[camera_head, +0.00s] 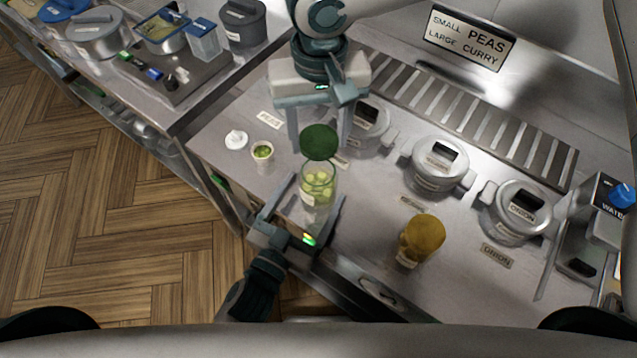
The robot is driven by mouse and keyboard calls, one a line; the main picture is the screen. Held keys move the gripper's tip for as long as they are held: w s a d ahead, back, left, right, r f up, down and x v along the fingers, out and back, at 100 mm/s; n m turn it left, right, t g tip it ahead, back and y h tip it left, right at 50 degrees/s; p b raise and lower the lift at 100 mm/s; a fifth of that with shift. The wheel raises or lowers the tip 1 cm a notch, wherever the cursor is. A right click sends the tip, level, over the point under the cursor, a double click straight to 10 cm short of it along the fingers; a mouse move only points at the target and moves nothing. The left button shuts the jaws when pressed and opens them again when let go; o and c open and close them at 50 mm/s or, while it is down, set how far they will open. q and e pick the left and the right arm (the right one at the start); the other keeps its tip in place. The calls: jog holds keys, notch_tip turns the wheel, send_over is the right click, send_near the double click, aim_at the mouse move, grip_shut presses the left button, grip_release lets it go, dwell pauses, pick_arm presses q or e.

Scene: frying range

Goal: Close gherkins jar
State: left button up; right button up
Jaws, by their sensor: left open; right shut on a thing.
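The gherkins jar (317,190) is clear glass with pale green slices inside. It stands upright on the steel counter. A round dark green lid (319,142) is held between the fingers of my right gripper (320,140), which reaches down from above. The lid appears just behind the jar's mouth in the picture; I cannot tell how high above the rim it is. My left gripper (316,192) is open, with one finger on each side of the jar. The fingers appear apart from the glass.
A small cup (262,152) of green bits and a white lid (236,139) lie left of the jar. A yellow-lidded jar (421,238) stands to the right. Metal pots, including the onion pot (516,209), line the back. The counter's front edge is close to the jar.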

pick_arm(q)
jog(key=shift+x, duration=1.95)
jog(key=shift+c, duration=0.6)
jog(key=c, duration=1.5)
jog(key=shift+o, duration=0.2)
pick_arm(e)
send_over(318, 182)
jog(key=w, duration=0.2)
jog(key=shift+w+d+f, duration=0.1)
jog(key=shift+f, duration=1.15)
jog(key=shift+w+f, duration=0.1)
jog(key=shift+f, duration=1.15)
